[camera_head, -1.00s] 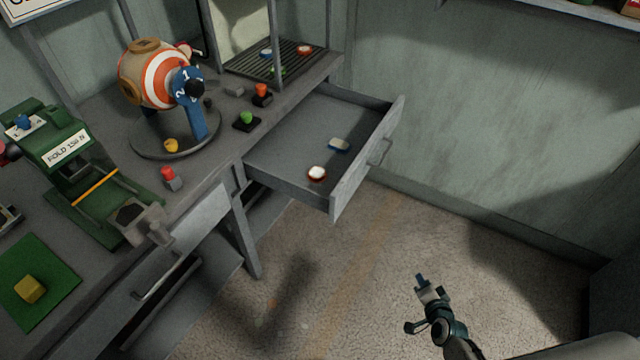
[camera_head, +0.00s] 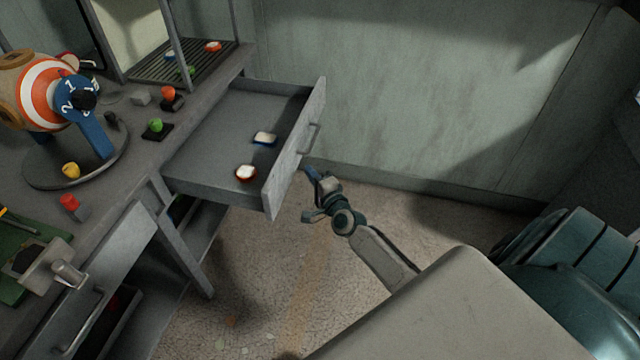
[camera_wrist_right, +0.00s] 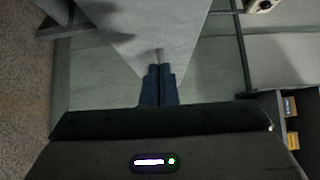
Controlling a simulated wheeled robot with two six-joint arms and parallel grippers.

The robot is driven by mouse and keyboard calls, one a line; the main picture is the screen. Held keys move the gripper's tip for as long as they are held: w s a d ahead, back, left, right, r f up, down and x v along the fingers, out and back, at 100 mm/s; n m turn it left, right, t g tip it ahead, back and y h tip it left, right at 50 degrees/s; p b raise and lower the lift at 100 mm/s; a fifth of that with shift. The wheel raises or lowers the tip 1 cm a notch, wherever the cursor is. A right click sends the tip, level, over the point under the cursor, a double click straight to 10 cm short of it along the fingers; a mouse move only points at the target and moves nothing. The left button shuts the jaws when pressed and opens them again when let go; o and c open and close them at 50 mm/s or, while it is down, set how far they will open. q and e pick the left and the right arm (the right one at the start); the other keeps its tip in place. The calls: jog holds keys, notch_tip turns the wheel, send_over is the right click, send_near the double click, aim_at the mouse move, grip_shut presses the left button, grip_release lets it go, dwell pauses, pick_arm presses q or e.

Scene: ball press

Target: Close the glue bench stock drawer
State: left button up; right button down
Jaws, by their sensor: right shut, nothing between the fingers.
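The grey stock drawer (camera_head: 215,130) is pulled out from the right end of the bench. A red-rimmed white piece (camera_head: 246,173) and a blue-rimmed white piece (camera_head: 265,138) lie in it. Its front panel (camera_head: 297,150) has a bar handle (camera_head: 309,138). My right gripper (camera_head: 309,170) is shut and empty close to the outer face of the front panel, below the handle. In the right wrist view, the shut fingers (camera_wrist_right: 158,85) point at a flat grey surface; I cannot tell whether they touch it. My left gripper is not in view.
The bench top (camera_head: 120,160) carries a striped drum on a stand (camera_head: 50,90), several coloured knobs and a slatted rack (camera_head: 185,62). Another drawer front with a handle (camera_head: 75,320) is at the lower left. The floor (camera_head: 265,270) below the drawer is mostly clear.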

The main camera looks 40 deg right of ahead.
jog(key=shift+w+a, duration=1.3)
jog(key=shift+w, duration=0.25)
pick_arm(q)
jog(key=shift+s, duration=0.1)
